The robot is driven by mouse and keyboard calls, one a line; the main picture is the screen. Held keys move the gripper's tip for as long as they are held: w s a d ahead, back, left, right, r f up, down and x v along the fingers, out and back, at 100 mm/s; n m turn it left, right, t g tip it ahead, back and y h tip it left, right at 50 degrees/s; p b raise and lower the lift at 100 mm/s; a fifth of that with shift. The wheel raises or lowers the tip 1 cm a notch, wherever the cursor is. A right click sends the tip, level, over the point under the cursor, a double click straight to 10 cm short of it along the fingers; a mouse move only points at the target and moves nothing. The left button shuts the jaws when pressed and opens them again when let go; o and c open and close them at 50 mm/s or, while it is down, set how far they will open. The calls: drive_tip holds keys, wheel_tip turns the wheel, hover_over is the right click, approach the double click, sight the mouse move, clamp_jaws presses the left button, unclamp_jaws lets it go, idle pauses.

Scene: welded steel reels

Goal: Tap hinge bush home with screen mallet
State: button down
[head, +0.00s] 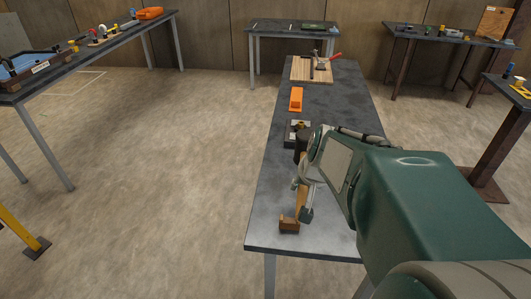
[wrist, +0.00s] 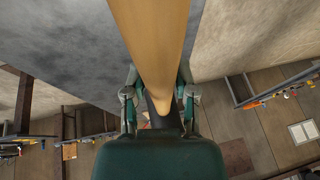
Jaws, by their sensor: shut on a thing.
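My gripper (head: 305,196) is shut on the mallet's tan wooden handle (head: 302,178), over the near part of the long dark table. In the wrist view the handle (wrist: 157,45) runs large from the top edge down between the fingers (wrist: 160,103). The mallet's dark head (head: 301,143) is at the far end of the handle, in front of a dark block (head: 290,135) on the table. A small dark and brassy piece (head: 299,126) shows at that block, possibly the hinge bush. The head partly hides it, and I cannot tell whether they touch.
An orange block (head: 295,98) and a wooden board (head: 309,72) with tools lie farther back. The long table (head: 263,222) has bare room at its near end. Other benches stand around, with open floor left.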

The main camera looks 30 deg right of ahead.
sight(305, 192)
drive_tip(key=shift+s+a+r, duration=0.3)
drive_tip(key=shift+s+r, duration=0.25)
drive_tip(key=shift+s, duration=0.05)
drive_tip(key=shift+s+a+r, duration=0.3)
drive_tip(key=shift+s+r, duration=0.3)
drive_tip(key=shift+s+a+r, duration=0.3)
drive_tip(key=shift+s+r, duration=0.25)
drive_tip(key=shift+s, duration=0.05)
